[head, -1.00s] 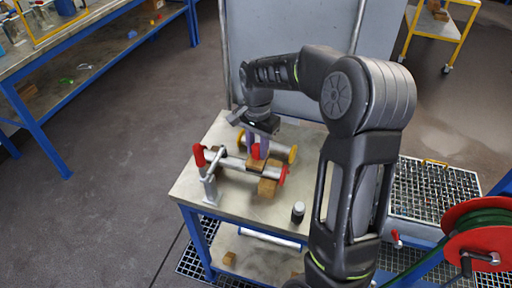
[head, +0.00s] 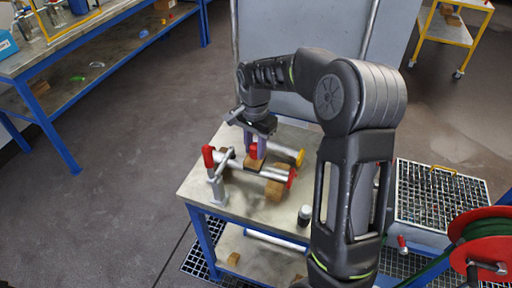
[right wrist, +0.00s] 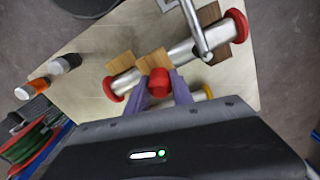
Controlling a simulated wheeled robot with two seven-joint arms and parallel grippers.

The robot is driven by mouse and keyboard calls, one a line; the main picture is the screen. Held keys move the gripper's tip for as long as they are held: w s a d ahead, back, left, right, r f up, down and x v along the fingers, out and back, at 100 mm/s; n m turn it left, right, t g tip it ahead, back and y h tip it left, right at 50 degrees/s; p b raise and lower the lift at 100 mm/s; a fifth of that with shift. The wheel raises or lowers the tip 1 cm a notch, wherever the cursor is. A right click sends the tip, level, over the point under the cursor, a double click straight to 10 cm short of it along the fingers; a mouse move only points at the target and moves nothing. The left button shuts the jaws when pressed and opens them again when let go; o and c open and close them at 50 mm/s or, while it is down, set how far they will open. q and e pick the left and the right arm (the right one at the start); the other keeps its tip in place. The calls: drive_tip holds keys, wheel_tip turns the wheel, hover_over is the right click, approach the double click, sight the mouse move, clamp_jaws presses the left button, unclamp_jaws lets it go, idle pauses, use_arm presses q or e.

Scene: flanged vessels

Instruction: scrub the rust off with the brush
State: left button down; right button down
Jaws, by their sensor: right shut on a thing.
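A silver pipe (head: 270,172) with red end flanges lies on wooden blocks on the workbench top. It crosses the right wrist view (right wrist: 180,58) slantwise. A grey clamp (head: 216,187) with a red handle stands at its left end. My right gripper (head: 255,147) comes down from above, shut on the red handle of the brush. The brush (head: 254,162) has a wooden body, which sits over the pipe's middle and seems to touch it. In the right wrist view, my purple fingers (right wrist: 158,88) flank the red handle (right wrist: 159,80). Bristles and rust cannot be made out.
A yellow-ended part (head: 299,157) lies behind the pipe. A red hose reel (head: 482,243) and a grating (head: 440,200) are to the right. A grey panel stands behind.

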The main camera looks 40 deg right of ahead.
drive_tip(key=shift+w+a, duration=0.65)
drive_tip(key=shift+w, duration=0.25)
drive_tip(key=shift+w+a+f, duration=0.15)
drive_tip(key=shift+w+a, duration=0.1)
drive_tip(key=shift+s, duration=0.1)
drive_tip(key=shift+s+d, duration=0.35)
drive_tip(key=shift+s, duration=0.1)
drive_tip(key=shift+s+d, duration=0.25)
drive_tip(key=shift+s, duration=0.05)
drive_tip(key=shift+s+d, duration=0.65)
drive_tip(key=shift+s, duration=0.15)
